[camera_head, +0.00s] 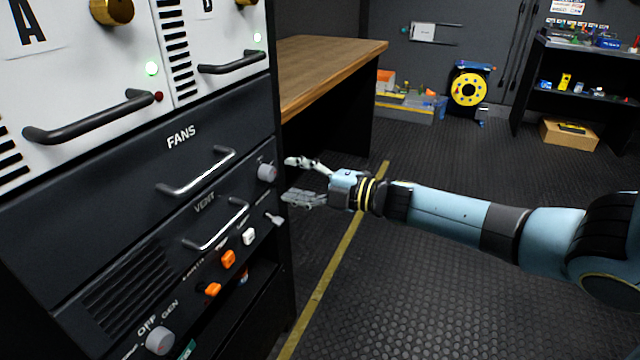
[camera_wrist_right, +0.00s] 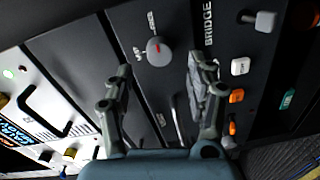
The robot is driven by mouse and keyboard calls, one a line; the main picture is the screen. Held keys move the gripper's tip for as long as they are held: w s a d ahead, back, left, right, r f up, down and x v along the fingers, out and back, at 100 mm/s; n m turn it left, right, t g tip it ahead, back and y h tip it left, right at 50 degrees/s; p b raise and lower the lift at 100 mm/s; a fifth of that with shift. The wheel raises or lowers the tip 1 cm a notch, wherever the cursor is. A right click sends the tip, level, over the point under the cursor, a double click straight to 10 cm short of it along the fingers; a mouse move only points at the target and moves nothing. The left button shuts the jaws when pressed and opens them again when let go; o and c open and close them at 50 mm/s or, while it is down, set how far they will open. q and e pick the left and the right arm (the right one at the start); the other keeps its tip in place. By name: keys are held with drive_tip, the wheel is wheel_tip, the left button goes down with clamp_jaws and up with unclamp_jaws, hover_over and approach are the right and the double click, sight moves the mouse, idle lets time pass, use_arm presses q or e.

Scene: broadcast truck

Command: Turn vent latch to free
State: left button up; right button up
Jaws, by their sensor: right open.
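The likely vent latch is a round grey knob (camera_head: 267,172) at the right end of the VENT panel (camera_head: 205,215). In the wrist view the knob (camera_wrist_right: 159,52) has a red mark, and small lettering beside it is too blurred to read surely. My right gripper (camera_head: 288,179) is open just right of the knob in the head view, its fingers pointing at the rack. In the wrist view the knob lies ahead, between the two open fingers (camera_wrist_right: 158,75), with no clear contact. My left gripper is out of view.
A metal VENT handle (camera_head: 218,228) is left of the knob. Below are a grey lever (camera_head: 273,218), a white switch (camera_head: 249,237) and orange switches (camera_head: 228,259). The FANS drawer handle (camera_head: 197,174) is above. A wooden bench (camera_head: 325,65) stands behind; the floor right of the rack is open.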

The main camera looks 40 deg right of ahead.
drive_tip(key=v, duration=0.7)
drive_tip(key=shift+s, duration=0.15)
drive_tip(key=s+a+f+m+g+h, duration=0.1)
drive_tip(key=s+f+m+g+h, duration=0.1)
drive_tip(key=s+f+m, duration=0.5)
drive_tip(key=s+a+f+m+g+h, duration=0.1)
drive_tip(key=s+f+g+h, duration=0.15)
drive_tip(key=s+f, duration=0.65)
drive_tip(key=s+a+f+m+g+h, duration=0.1)
drive_tip(key=s+a+f+m+h, duration=0.2)
drive_tip(key=f, duration=0.9)
drive_tip(key=s+a+f+m+g, duration=0.1)
drive_tip(key=s+f+m+g, duration=0.2)
drive_tip(key=s, duration=0.6)
drive_tip(key=s+a+f+m+g, duration=0.2)
drive_tip(key=s+f, duration=0.3)
drive_tip(key=s, duration=0.4)
drive_tip(key=s+a+f+m+g, duration=0.2)
drive_tip(key=s+f+g, duration=0.3)
drive_tip(key=s, duration=0.4)
drive_tip(key=shift+s+m, duration=0.25)
drive_tip(key=shift+m, duration=0.65)
